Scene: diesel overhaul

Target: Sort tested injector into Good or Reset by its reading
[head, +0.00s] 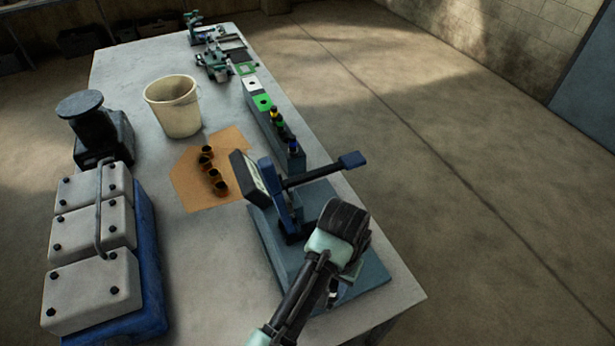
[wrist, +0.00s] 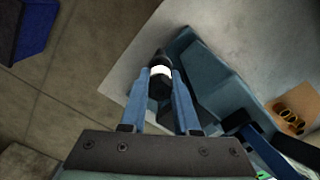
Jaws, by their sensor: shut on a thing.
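My gripper (wrist: 162,76) is shut on an injector (wrist: 159,86), a dark cylinder with a white band, in the wrist view. The blue test stand (head: 268,240) is at the near right of the bench, with a lever (head: 320,173) and a tilted gauge box (head: 248,178). My gripper is over the stand's near side. The gauge face is turned away, so no reading is visible. A grey rack (head: 268,128) holds several injectors with coloured bands.
A brown mat (head: 190,190) with several brass sleeves (head: 212,171) lies left of the stand. A cream bucket (head: 173,106), a grey engine head (head: 92,246) and a dark pedestal (head: 95,128) stand further left. Fixtures (head: 212,62) occupy the bench's far end.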

